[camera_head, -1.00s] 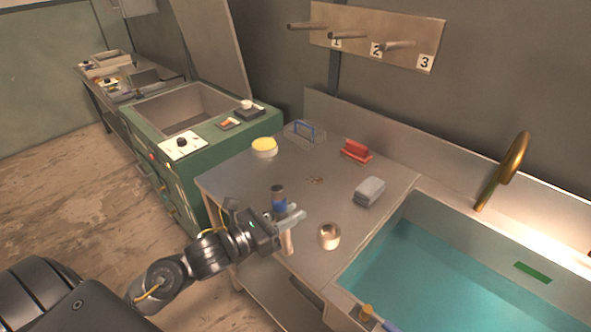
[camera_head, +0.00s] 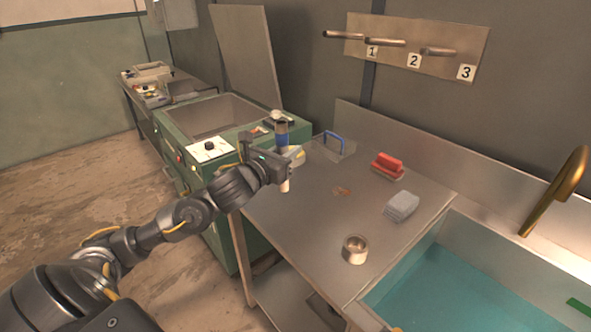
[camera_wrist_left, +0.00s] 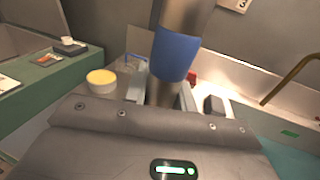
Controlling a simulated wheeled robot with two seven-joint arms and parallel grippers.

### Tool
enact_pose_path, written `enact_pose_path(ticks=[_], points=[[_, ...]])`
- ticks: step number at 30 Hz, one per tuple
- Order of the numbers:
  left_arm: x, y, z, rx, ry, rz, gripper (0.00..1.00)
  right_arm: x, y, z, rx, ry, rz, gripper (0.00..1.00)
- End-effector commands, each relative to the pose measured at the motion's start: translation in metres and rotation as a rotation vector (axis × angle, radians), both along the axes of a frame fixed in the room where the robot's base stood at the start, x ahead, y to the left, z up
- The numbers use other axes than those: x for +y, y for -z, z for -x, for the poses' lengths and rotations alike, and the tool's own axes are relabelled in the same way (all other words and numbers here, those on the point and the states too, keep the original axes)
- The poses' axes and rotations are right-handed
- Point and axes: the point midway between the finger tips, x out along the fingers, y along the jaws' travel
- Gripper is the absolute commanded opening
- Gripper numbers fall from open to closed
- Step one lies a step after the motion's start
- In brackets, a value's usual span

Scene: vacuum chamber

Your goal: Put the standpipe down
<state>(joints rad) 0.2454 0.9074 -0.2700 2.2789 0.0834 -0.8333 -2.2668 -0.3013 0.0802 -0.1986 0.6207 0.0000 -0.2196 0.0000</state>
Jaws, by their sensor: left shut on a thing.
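The standpipe (camera_head: 282,135) is an upright metal tube with a blue band. My left gripper (camera_head: 287,157) is shut on it and holds it over the left part of the steel worktop (camera_head: 312,218). The lower end shows below the fingers; whether it touches the worktop I cannot tell. In the left wrist view the standpipe (camera_wrist_left: 175,55) rises between the fingers, its blue band above the gripper. My right gripper is not in view.
A metal cup (camera_head: 355,250), a grey block (camera_head: 401,207), a red brush (camera_head: 388,165) and a blue-handled basket (camera_head: 334,146) stand on the worktop. A yellow-topped tub (camera_wrist_left: 102,82) shows in the wrist view. The water-filled sink (camera_head: 450,232) is at right, the green cabinet (camera_head: 172,125) at left.

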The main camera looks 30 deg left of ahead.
Motion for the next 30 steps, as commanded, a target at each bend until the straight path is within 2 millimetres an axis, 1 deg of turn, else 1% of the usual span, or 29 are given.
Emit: enact_pose_path(ticks=[1,5,7,12,16,23,24,27,30], points=[[0.012,0.002,-0.010,0.005,-0.006,-0.002,0.00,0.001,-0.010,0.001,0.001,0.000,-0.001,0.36],[0.038,0.017,-0.032,0.004,-0.006,-0.001,0.00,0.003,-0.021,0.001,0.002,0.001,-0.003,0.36],[0.046,0.035,-0.041,0.004,-0.003,0.003,0.00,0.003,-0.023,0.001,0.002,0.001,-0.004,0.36],[0.062,0.061,-0.055,0.001,-0.002,0.001,0.00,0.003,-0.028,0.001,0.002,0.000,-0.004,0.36],[0.068,0.071,-0.061,-0.001,0.000,0.001,0.00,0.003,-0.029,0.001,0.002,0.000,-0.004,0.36],[0.072,0.078,-0.064,-0.001,-0.001,0.001,0.00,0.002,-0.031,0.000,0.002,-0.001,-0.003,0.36],[0.074,0.082,-0.066,0.000,-0.001,0.001,0.00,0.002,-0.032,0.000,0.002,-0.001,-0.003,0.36],[0.073,0.096,-0.065,0.003,-0.001,0.004,0.00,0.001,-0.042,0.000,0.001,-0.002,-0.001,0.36],[0.073,0.106,-0.065,0.000,0.000,0.002,0.00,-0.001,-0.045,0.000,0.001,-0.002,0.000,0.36]])
